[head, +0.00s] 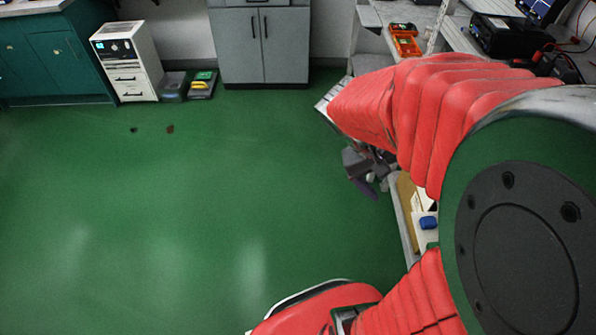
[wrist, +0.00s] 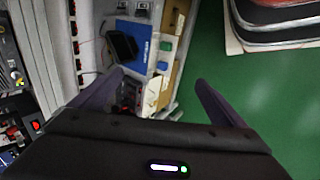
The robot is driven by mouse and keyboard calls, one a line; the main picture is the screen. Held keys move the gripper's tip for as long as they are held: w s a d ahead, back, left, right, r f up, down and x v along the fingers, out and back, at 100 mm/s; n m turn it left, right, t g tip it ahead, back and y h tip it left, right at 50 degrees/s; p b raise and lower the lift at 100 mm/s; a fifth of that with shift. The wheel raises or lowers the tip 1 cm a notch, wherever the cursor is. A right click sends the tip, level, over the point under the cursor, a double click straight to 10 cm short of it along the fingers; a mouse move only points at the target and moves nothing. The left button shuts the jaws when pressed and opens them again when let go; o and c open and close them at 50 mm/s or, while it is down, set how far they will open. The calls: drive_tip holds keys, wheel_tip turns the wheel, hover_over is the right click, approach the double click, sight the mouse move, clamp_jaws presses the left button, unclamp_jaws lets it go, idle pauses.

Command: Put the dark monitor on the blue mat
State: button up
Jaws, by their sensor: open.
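In the wrist view a black object that looks like the dark monitor (wrist: 123,46) shows over the blue mat (wrist: 140,33), on a pale shelf beside the rack. In the head view my gripper (head: 362,172) is partly hidden behind my red arm, and the mat is not visible there.
Small blue (wrist: 166,46) and green (wrist: 162,66) items sit on the shelf right of the mat. A white drawer cabinet (head: 127,62) and grey cupboard (head: 262,45) stand at the back. An orange device (head: 404,40) lies on the bench. The green floor at left is mostly clear.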

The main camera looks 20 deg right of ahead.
drive_tip(key=w+a+r+n+t+y, duration=0.1)
drive_tip(key=a+r+n+t+y, duration=0.1)
drive_tip(key=a, duration=0.9)
drive_tip(key=w+a+r+n+t+y, duration=0.1)
drive_tip(key=a+r+t+y, duration=0.3)
drive_tip(key=a, duration=0.7)
wheel_tip(320, 180, up, 3)
drive_tip(key=shift+w+a+f+n+t+y, duration=0.15)
drive_tip(key=shift+n+t+y, duration=0.15)
drive_tip(key=shift+n+t, duration=0.5)
